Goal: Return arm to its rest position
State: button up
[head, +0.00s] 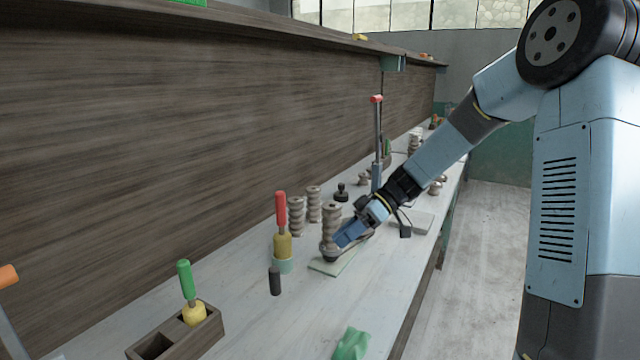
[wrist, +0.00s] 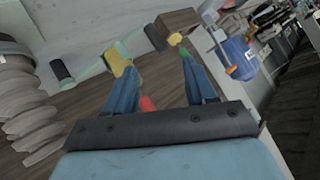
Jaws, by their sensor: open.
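My gripper (head: 345,238) is low over the workbench in the head view, at the end of my outstretched arm. It is beside a ribbed grey-brown column (head: 331,214), above a pale green slab (head: 333,264). In the wrist view my gripper (wrist: 158,62) has its two blue fingers spread apart, with no object seen held between them. A ribbed grey column (wrist: 22,105) stands close at the left of that view. I cannot tell whether the gripper touches the column in the head view.
A wooden block (head: 212,331) holds a green-handled tool (head: 186,280). A tall red-topped clamp (head: 377,130) stands behind. The floor (head: 490,230) at right is clear.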

jog(key=s+d+r+m+t+h, duration=0.5)
jog(key=s+d+m, duration=0.3)
jog(key=s, duration=0.4)
jog(key=s+d+r+m+t+h, duration=0.4)
jog(key=s+d+r+m, duration=0.3)
jog(key=s, duration=0.5)
jog(key=shift+d+m+t+h, duration=0.4)
jog(key=shift+d+m+h, duration=0.4)
jog(key=shift+d, duration=0.45)
